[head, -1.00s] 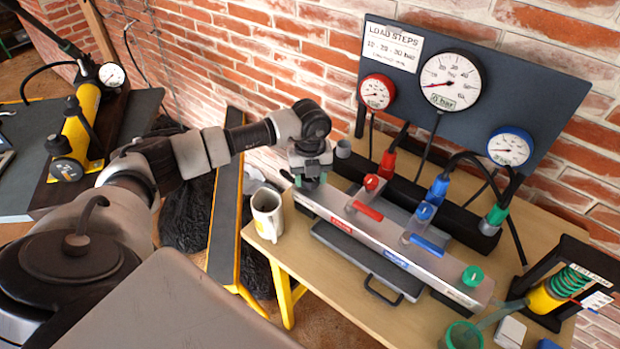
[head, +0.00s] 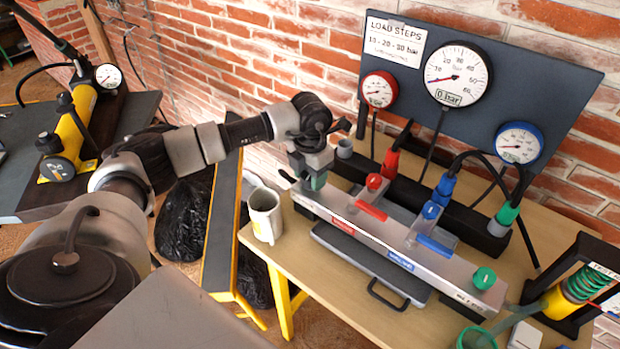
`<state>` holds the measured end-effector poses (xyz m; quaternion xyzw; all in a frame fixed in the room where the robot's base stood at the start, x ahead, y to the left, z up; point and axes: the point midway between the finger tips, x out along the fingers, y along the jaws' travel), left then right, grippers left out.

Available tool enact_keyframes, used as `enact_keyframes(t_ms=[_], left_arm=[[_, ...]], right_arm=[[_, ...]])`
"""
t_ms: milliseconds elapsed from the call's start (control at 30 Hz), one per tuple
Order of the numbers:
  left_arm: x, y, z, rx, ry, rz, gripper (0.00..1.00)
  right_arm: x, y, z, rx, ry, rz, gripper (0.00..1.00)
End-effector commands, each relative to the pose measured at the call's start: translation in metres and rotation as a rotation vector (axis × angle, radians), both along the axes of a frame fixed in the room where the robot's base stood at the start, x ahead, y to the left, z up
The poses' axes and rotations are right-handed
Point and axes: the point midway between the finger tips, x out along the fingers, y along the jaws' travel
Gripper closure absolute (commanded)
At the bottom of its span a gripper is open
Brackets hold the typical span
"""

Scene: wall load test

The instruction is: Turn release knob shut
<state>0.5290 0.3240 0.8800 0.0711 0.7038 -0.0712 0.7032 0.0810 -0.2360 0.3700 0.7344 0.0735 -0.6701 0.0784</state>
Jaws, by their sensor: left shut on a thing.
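My left gripper (head: 317,184) points down at the left end of the long grey valve block (head: 345,216) on the bench. It is shut on a small knob there, mostly hidden by the fingers; a grey-green patch shows between them. I cannot read any marking on that knob. A separate green knob (head: 484,278) stands free on the right end of the block. Between them are a red valve handle (head: 371,210) and a blue valve handle (head: 435,246). The big white gauge (head: 457,75) has a display reading 0 bar. My right gripper is not in view.
A mug (head: 265,214) stands on the bench (head: 275,253) just left of the block. A grey panel (head: 540,75) with red and blue gauges stands behind it, with hoses below. A spring rig (head: 575,290) is at the right. A yellow hand pump (head: 70,135) is at the far left.

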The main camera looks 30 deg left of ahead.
Motion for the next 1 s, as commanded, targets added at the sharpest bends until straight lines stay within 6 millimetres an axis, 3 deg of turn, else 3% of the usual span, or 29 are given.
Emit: enact_keyframes(t_ms=[400,1000], left_arm=[[0.001,0.001,0.000,0.001,-0.003,-0.234,0.75],[0.001,0.000,0.002,0.000,-0.004,-0.285,0.75]], right_arm=[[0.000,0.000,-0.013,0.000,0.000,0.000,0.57],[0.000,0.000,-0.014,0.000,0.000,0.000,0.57]])
